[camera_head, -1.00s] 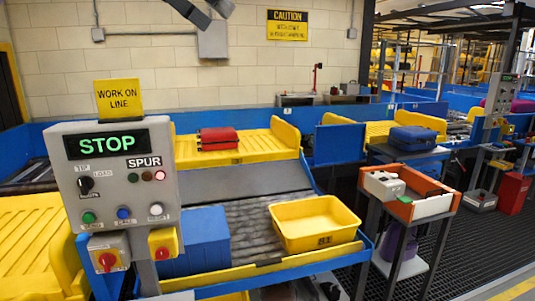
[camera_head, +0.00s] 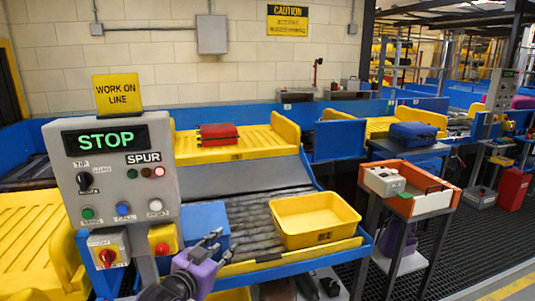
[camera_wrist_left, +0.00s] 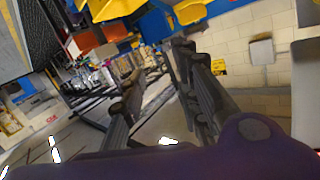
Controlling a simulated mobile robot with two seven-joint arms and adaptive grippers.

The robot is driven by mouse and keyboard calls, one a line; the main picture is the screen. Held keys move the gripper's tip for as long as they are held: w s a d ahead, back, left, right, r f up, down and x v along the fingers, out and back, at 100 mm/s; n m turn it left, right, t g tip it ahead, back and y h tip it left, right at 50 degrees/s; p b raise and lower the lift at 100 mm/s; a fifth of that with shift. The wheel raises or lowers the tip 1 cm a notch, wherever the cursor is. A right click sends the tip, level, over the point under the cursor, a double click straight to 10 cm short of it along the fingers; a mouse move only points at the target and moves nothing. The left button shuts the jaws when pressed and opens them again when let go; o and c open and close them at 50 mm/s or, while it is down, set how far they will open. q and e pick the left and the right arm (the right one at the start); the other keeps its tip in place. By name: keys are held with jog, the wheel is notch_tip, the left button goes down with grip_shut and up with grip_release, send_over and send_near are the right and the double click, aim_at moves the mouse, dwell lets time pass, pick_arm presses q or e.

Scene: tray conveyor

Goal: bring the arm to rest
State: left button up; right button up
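My left gripper (camera_head: 221,245) has a purple body and dark jointed fingers. It is low in the head view, just right of the control panel's post and in front of the blue box and conveyor. Its fingers are apart with nothing between them. In the left wrist view the two dark fingers (camera_wrist_left: 160,65) are also spread and empty, with the purple housing below. My right gripper is in neither view.
The grey control panel (camera_head: 119,180) reads STOP and stands close to my left gripper. A yellow tray (camera_head: 316,242) sits on the roller conveyor. A blue box (camera_head: 206,226) is behind the gripper. An orange-rimmed stand (camera_head: 428,206) is at right, beside dark floor grating.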

pick_arm(q)
jog(key=s+a+f+n+g+y, duration=0.1)
jog(key=s+a+f+n+y, duration=0.1)
jog(key=s+f, duration=0.75)
jog(key=s+a+f+n+g+y, duration=0.1)
jog(key=s+a+f+y, duration=0.15)
jog(key=s+f, duration=0.7)
jog(key=s+a+f+n+g, duration=0.1)
jog(key=s+f+g, duration=0.1)
jog(key=s+f, duration=0.4)
jog(key=s+a+f+n+g, duration=0.1)
jog(key=s+f, duration=0.6)
jog(key=s, duration=0.5)
jog(key=shift+s+f+n+g+y, duration=0.3)
jog(key=shift+n+g+y, duration=0.1)
jog(key=shift+y, duration=0.05)
